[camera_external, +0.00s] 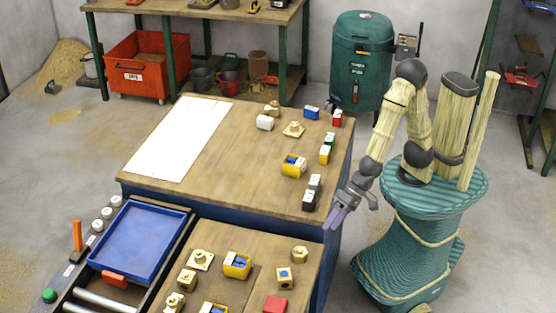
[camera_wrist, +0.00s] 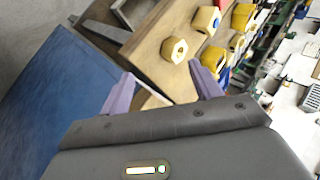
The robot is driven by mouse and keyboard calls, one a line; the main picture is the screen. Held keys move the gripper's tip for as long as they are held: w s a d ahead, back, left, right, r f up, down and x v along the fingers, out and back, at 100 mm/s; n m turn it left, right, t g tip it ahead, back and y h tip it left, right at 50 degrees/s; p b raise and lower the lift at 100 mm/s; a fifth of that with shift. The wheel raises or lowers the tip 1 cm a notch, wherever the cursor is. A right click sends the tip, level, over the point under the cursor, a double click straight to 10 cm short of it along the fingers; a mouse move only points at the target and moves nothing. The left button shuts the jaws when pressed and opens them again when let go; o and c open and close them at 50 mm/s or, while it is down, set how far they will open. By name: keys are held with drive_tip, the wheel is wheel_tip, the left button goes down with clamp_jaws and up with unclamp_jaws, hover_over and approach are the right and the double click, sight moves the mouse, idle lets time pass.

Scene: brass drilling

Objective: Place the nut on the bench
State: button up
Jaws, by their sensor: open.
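A brass hex nut (camera_external: 299,254) with a dark hole lies at the back right corner of the nearer wooden table (camera_external: 257,293). What looks like the same nut (camera_wrist: 174,50) shows in the wrist view, just beyond and between my fingertips. My gripper (camera_external: 338,217) is open and empty, hanging off the bench's right side, up and to the right of the nut. In the wrist view its two purple fingers (camera_wrist: 161,70) are spread apart. The bench (camera_external: 230,170) has a wooden top and a blue body; its middle is bare.
Several brass fittings and yellow, white and black blocks line the bench's right side; a white sheet (camera_external: 178,138) covers its left. A yellow-and-blue block (camera_external: 237,265) and other fittings share the nearer table. A blue tray (camera_external: 140,242) stands left. A green drum (camera_external: 361,60) stands behind.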

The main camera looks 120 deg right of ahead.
drive_tip(key=s+d+n+g, duration=0.3)
drive_tip(key=s+d+n, duration=0.2)
drive_tip(key=s, duration=0.3)
drive_tip(key=s+d+f+n+g+h, duration=0.1)
drive_tip(key=s+d+n+g, duration=0.1)
drive_tip(key=s+d+n, duration=0.3)
drive_tip(key=s+n, duration=0.2)
drive_tip(key=n, duration=0.1)
drive_tip(key=shift+s+d+f+g, duration=0.3)
drive_tip(key=shift+s+g, duration=0.1)
drive_tip(key=shift+f, duration=0.1)
